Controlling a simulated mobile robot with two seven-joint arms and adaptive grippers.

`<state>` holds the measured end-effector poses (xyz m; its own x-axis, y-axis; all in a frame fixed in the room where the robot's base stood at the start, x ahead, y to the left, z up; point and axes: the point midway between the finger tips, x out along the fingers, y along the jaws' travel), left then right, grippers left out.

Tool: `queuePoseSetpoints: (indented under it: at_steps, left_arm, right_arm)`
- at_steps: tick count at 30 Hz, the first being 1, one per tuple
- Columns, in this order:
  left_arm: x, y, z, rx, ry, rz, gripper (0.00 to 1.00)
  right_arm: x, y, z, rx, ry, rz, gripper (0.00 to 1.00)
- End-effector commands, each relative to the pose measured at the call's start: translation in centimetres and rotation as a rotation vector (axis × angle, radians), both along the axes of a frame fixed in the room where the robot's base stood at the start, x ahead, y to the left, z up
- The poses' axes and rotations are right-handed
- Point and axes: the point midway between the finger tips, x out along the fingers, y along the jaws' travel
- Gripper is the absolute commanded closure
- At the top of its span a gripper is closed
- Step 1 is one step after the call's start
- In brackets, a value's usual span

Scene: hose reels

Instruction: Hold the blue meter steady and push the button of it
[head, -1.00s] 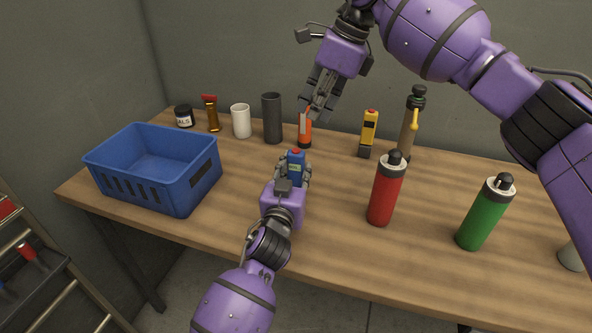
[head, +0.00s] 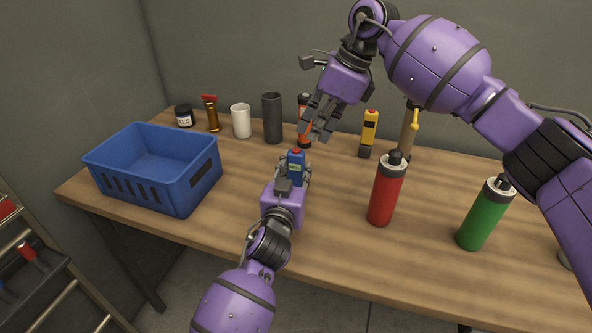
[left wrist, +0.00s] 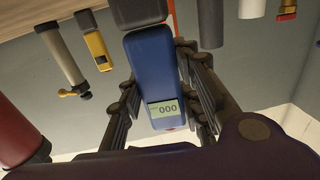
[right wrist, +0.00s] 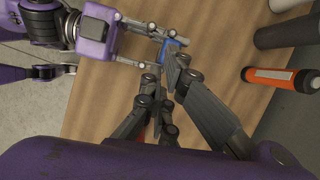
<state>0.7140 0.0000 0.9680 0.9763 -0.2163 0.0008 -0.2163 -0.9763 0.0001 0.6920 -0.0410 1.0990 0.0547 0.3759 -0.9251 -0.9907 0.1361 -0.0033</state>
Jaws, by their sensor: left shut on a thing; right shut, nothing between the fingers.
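The blue meter (head: 296,170) is upright, with a red button (head: 295,152) on its top. My left gripper (head: 293,178) is shut on it from the front, low over the table. In the left wrist view the meter (left wrist: 150,70) sits between the fingers and its display reads 000. My right gripper (head: 314,134) is shut and empty, pointing down, above and just behind the meter in the head view. In the right wrist view the fingertips (right wrist: 163,68) partly cover the meter (right wrist: 174,44); contact with the button is not visible.
Behind are an orange flashlight (head: 302,101), a dark cylinder (head: 272,117), a white cup (head: 241,121) and a yellow meter (head: 369,131). A blue crate (head: 165,190) stands left; red (head: 385,193) and green (head: 482,218) bottles stand right. The table front (head: 335,225) is clear.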

Motion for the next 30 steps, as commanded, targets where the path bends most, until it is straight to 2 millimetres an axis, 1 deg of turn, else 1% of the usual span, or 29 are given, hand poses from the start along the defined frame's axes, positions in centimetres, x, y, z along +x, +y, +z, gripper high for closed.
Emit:
queuePoseSetpoints:
  at_steps: [1,3,5,9,10,12,15,17,20,30]
  left_arm:
    - [0.0,0.0,0.0,-0.001,0.001,0.0,0.97]
    - [0.0,0.0,-0.1,-0.001,0.001,0.0,0.97]
    - [0.0,0.0,-0.1,-0.001,0.002,0.0,0.97]
    - [0.0,0.0,-0.1,-0.001,0.002,0.0,0.97]
    - [0.0,0.0,-0.1,-0.001,0.002,0.0,0.97]
    - [0.0,0.0,-0.1,-0.001,0.002,0.0,0.97]
    - [0.0,0.0,0.0,0.0,0.001,0.0,0.97]
    - [0.0,0.0,0.0,0.0,0.001,0.0,0.97]
    - [0.0,0.0,0.0,0.0,0.001,0.0,0.97]
    - [0.0,0.0,0.0,0.0,0.001,0.0,0.97]
  right_arm:
    - [-0.5,0.7,-0.4,0.028,-0.053,0.028,1.0]
    - [-0.6,1.7,-0.1,0.067,-0.148,0.061,1.0]
    - [-0.7,2.6,0.8,0.1,-0.234,0.088,1.0]
    - [-0.6,4.5,4.1,0.163,-0.431,0.141,1.0]
    - [-0.5,4.7,4.8,0.169,-0.457,0.147,1.0]
    - [-0.4,5.2,5.8,0.181,-0.503,0.16,1.0]
    - [-0.2,5.6,6.2,0.189,-0.541,0.17,1.0]
    - [-0.1,5.7,5.9,0.191,-0.545,0.17,1.0]
    - [-0.1,5.7,4.8,0.191,-0.543,0.171,1.0]
    - [-0.1,5.7,0.1,0.192,-0.541,0.17,1.0]
